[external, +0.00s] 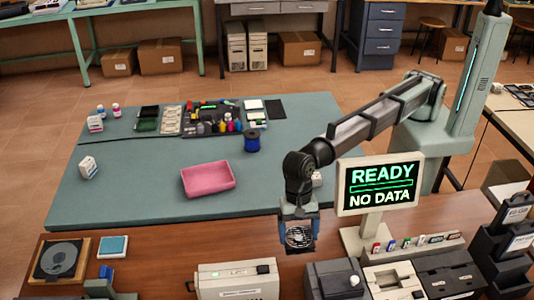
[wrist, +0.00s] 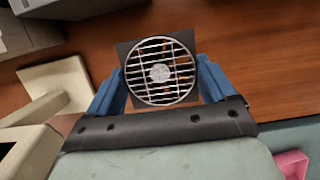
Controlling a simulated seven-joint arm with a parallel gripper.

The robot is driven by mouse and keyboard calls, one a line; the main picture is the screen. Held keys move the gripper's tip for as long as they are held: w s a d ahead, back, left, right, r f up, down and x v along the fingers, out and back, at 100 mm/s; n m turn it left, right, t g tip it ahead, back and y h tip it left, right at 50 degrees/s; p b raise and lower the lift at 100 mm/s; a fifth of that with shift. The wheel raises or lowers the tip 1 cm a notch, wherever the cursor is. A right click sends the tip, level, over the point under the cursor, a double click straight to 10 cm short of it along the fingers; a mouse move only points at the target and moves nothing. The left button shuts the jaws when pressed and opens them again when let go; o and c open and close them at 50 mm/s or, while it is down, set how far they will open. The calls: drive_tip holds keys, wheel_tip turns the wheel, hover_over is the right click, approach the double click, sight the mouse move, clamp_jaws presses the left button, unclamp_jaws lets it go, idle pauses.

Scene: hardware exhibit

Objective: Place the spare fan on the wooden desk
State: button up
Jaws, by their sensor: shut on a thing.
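The spare fan (external: 299,237) is a small dark square with a round silver grille; it also shows in the wrist view (wrist: 160,72). My gripper (external: 299,222) has its blue fingers (wrist: 160,85) shut on the two sides of the fan. The fan is over the wooden desk (external: 150,262), near its far edge; the desk's brown surface shows behind the fan in the wrist view (wrist: 235,45). I cannot tell whether the fan touches the desk or is held above it.
A sign (external: 380,184) reading "READY NO DATA" stands close to the right of my gripper. A beige device (external: 237,280) and dark boxes (external: 335,280) stand in front. The teal mat (external: 120,200) holds a pink tray (external: 208,180). Bare desk lies left of the gripper.

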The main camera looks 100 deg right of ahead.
sight(297, 231)
drive_tip(key=shift+f, duration=3.75)
drive_tip(key=o, duration=1)
drive_tip(key=shift+f, duration=0.1)
drive_tip(key=v, duration=1.2)
